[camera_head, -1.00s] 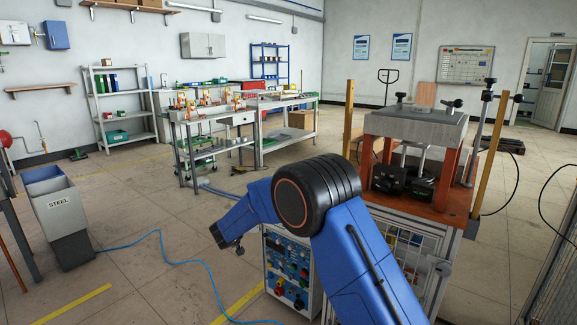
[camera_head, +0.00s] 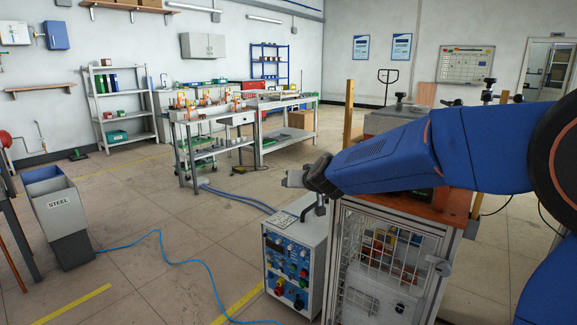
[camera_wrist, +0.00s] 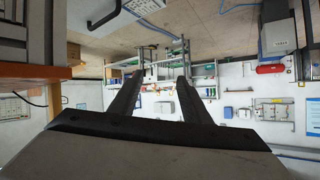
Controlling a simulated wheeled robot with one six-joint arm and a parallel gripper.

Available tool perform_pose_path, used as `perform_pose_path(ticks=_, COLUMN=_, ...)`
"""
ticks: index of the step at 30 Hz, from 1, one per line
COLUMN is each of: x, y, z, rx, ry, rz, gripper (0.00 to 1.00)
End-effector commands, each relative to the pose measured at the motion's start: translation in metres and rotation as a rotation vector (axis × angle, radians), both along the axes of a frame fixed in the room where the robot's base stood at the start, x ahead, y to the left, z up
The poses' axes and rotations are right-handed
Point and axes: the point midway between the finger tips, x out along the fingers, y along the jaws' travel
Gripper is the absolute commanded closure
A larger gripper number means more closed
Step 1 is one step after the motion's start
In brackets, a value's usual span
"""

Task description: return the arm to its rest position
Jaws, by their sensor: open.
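My gripper (camera_wrist: 160,77) is open in the wrist view, with its two dark fingers spread and nothing between them. The room appears upside down behind them. In the head view my blue arm reaches in from the right edge and lies across the picture, roughly level. Its dark wrist end is above the white control box (camera_head: 296,262) and left of the orange-topped bench (camera_head: 452,205). I cannot make out the fingers clearly in the head view.
A grey STEEL bin (camera_head: 60,215) stands at the left. A blue cable (camera_head: 170,262) runs over the floor. Work tables (camera_head: 215,118) stand farther back, with open floor between.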

Motion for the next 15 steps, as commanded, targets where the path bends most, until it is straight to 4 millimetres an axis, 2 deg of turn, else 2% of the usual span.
perform_pose_path(ticks=1, x=-0.016, y=-0.013, z=0.007, rx=0.0, ry=0.012, rz=0.011, gripper=0.57)
perform_pose_path(ticks=6, x=-0.071, y=-0.046, z=0.012, rx=-0.01, ry=0.076, rz=0.05, gripper=0.57)
perform_pose_path(ticks=15, x=-0.178, y=-0.108, z=0.002, rx=-0.058, ry=0.216, rz=0.074, gripper=0.57)
